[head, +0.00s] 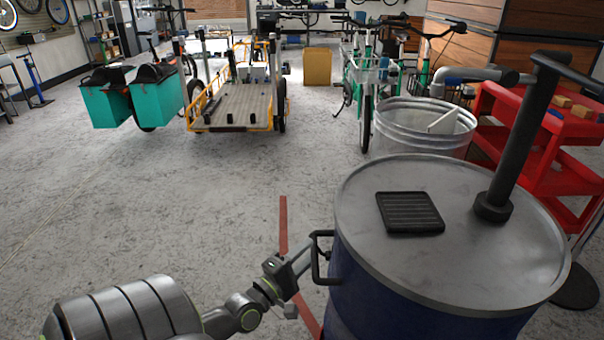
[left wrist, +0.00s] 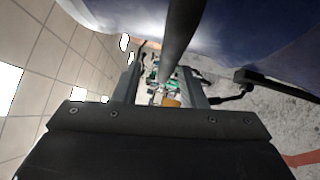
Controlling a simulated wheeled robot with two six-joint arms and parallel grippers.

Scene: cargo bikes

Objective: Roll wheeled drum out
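The wheeled drum (head: 450,235) stands at the right front in the head view. It is blue with a grey lid, a black ridged pad and a black upright post on top. Its wheels are hidden. A black side handle (head: 315,262) sticks out on its left. My left gripper (head: 299,262) is at this handle. In the left wrist view, a dark bar (left wrist: 182,35) of the handle runs between the spread fingers of the left gripper (left wrist: 162,88), with gaps on both sides. The blue drum wall (left wrist: 240,35) fills the upper right there. My right gripper is not in view.
A grey metal bin (head: 420,130) and a red cart (head: 545,150) stand behind the drum. A red floor line (head: 283,225) runs left of it. Cargo bikes (head: 235,100) stand farther back. The floor at left and middle is clear.

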